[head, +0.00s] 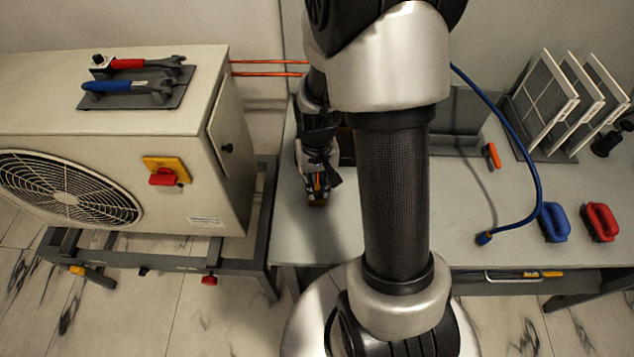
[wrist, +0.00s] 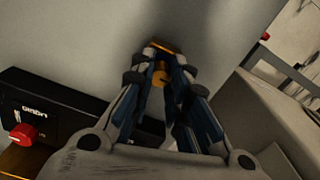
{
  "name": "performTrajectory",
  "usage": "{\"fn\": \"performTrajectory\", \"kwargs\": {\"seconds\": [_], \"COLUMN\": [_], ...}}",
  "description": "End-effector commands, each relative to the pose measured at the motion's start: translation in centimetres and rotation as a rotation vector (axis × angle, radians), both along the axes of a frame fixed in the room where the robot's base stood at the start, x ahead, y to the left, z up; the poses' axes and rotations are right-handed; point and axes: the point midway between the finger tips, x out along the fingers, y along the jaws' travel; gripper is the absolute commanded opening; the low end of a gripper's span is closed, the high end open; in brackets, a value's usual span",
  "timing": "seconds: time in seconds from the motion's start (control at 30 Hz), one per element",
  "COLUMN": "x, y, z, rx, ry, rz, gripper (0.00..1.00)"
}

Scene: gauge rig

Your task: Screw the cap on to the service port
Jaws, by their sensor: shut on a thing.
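My gripper (head: 318,190) points down over the left end of the grey workbench, right of the outdoor unit. In the wrist view its blue-padded fingers (wrist: 163,80) are closed around a small brass piece (wrist: 159,76), which looks like the cap. An orange-brown edge (wrist: 163,46) shows at the fingertips; I cannot tell whether it belongs to the same piece. The outdoor unit (head: 110,205) stands at the left in the head view. A small black fitting (head: 227,148) sits on its right side panel; I cannot tell if it is the service port.
The workbench (head: 500,195) carries a blue hose (head: 527,130), blue (head: 554,222) and red (head: 601,222) blocks, and racked panels (head: 570,105). Two wrenches (head: 130,85) lie on the unit. A black box with a red knob (wrist: 23,134) is near the gripper. Copper pipes (head: 268,67) cross behind.

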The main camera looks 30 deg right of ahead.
Motion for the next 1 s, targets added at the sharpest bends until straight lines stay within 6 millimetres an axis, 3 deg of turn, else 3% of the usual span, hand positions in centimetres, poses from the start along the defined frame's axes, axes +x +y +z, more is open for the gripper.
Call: {"fn": "performTrajectory", "kwargs": {"seconds": [0.37, 0.7, 1.0], "x": [-0.04, -0.07, -0.07], "y": [0.01, 0.02, 0.02], "z": [-0.03, -0.03, -0.05], "rx": [0.0, 0.001, 0.001], "ry": [0.001, 0.002, 0.002], "rz": [-0.048, -0.446, -0.481], "gripper": [0.0, 0.0, 0.0]}}
